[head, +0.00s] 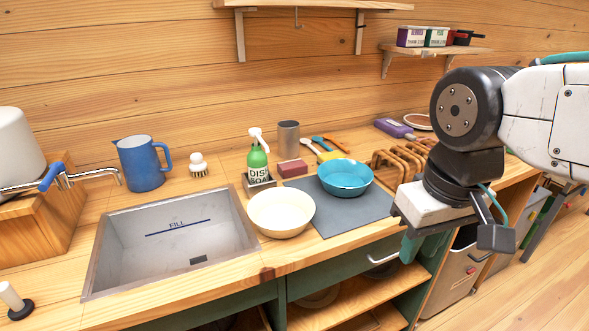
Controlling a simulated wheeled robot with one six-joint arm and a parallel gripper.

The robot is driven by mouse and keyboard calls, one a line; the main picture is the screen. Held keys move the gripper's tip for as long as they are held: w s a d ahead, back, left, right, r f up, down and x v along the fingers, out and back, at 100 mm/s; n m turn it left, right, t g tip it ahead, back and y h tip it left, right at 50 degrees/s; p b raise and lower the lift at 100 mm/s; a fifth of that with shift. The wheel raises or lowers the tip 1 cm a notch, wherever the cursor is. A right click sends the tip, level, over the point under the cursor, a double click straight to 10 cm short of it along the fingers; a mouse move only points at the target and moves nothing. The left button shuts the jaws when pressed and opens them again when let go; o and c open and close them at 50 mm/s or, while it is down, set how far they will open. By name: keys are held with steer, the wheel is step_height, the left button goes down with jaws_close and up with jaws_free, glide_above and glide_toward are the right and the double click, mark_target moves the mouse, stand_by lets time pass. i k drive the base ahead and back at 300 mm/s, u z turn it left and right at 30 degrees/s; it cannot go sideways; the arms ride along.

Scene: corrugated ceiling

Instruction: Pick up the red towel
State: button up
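No red towel can be made out with certainty in the head view. A small dull-red block (293,168), perhaps a sponge or a folded cloth, lies on the counter behind the cream bowl, right of the soap bottle. My gripper (424,246) hangs at the right, in front of the counter's front edge, pointing down. It is well apart from the red block. Its fingers are partly hidden by its own body, and whether they are open is unclear. No held object shows.
A cream bowl (281,213) and a blue bowl (344,178) stand near a grey mat (352,214). A green soap bottle (257,163), a metal cup (288,138) and a wooden rack (399,163) stand nearby. The sink (182,267) is empty. Shelves hang above.

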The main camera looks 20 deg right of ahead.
mark_target(296, 167)
steer(key=k, duration=0.45)
steer(key=z, duration=0.65)
steer(key=i, duration=0.9)
steer(key=u, duration=0.55)
steer(key=i, duration=0.45)
steer(key=u, duration=0.35)
